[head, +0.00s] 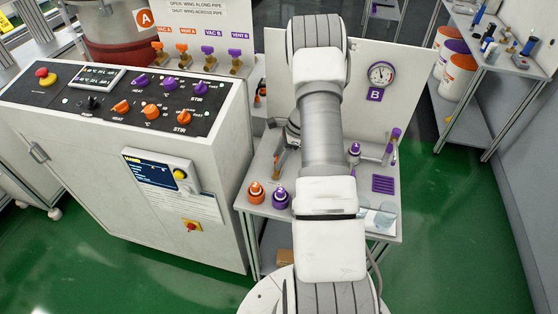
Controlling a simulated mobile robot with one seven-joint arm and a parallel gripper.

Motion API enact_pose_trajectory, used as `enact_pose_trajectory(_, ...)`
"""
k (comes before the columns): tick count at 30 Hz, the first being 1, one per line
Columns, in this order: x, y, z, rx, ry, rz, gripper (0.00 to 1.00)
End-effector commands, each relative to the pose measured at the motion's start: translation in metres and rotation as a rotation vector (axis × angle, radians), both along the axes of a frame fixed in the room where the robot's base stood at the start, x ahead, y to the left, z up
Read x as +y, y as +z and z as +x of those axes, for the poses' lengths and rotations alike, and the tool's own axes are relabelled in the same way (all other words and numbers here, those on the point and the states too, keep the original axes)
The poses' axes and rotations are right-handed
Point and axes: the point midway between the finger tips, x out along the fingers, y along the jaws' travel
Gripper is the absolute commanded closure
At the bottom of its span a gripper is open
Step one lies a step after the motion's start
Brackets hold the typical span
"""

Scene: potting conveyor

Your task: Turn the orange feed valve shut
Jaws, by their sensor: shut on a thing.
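My gripper (284,148) shows only in part, just left of my forearm above the grey bench. It is shut on a small orange piece (278,161), which I take to be the orange feed valve. The valve's wing angle is too small and too covered to read. My arm hides the middle of the bench and most of my wrist. A purple-topped fitting (355,150) stands on the bench to the right of my arm.
Orange-ringed (256,191) and purple-ringed (281,196) bottles stand at the bench's front left. A control cabinet (170,215) borders the bench on the left. A back panel with a gauge (381,74) stands behind it. Green floor (455,215) is clear at right.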

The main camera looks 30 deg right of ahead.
Motion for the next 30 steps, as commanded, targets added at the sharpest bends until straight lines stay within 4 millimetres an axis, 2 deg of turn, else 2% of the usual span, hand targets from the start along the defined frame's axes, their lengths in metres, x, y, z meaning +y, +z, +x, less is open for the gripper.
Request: enact_pose_trajectory(30,-0.0003,-0.0011,0.0064,0.0,0.95,0.0,1.0)
